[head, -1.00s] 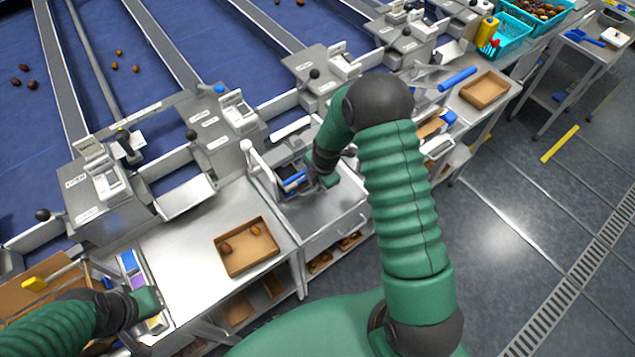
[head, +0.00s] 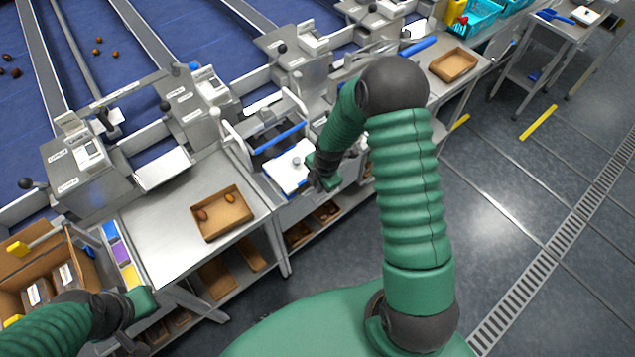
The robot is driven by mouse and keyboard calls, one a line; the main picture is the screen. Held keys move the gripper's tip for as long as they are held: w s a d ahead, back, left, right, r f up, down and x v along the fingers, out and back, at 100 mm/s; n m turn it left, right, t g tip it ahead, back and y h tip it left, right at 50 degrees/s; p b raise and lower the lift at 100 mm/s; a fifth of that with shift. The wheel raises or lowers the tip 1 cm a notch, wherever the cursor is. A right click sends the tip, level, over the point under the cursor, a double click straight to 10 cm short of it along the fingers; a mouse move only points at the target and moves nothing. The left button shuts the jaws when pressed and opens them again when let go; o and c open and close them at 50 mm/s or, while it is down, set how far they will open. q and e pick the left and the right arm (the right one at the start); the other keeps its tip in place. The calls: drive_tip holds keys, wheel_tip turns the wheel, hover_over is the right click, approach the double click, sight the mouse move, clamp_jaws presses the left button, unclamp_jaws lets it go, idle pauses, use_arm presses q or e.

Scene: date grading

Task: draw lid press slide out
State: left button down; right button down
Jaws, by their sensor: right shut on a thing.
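The lid press (head: 232,132) stands on the metal bench near the middle, with a pale frame and a blue bar (head: 280,138) across it. Its slide (head: 288,172), a white plate with blue edges and a small round knob, stands out from under the bar towards me. My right gripper (head: 318,181) is at the right edge of the slide and shut; its fingers hide the part that it grips. My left gripper (head: 143,301) is low at the left, beside the colored labels and apart from the press; its fingertips are too unclear to read.
A cardboard tray (head: 222,232) with two dates lies on the bench left of the press. Another tray (head: 454,50) lies at the back right. An open carton (head: 20,268) is at the left. Grey floor is open at the right.

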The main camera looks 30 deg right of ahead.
drive_tip(key=shift+s, duration=0.15)
drive_tip(key=c, duration=1.8)
unclamp_jaws()
drive_tip(key=shift+c, duration=0.2)
drive_tip(key=shift+o, duration=0.3)
drive_tip(key=shift+s+a, duration=0.1)
drive_tip(key=shift+r, duration=0.1)
drive_tip(key=s+r, duration=0.3)
drive_tip(key=r, duration=1.3)
drive_tip(key=shift+r, duration=0.2)
drive_tip(key=shift+s, duration=0.1)
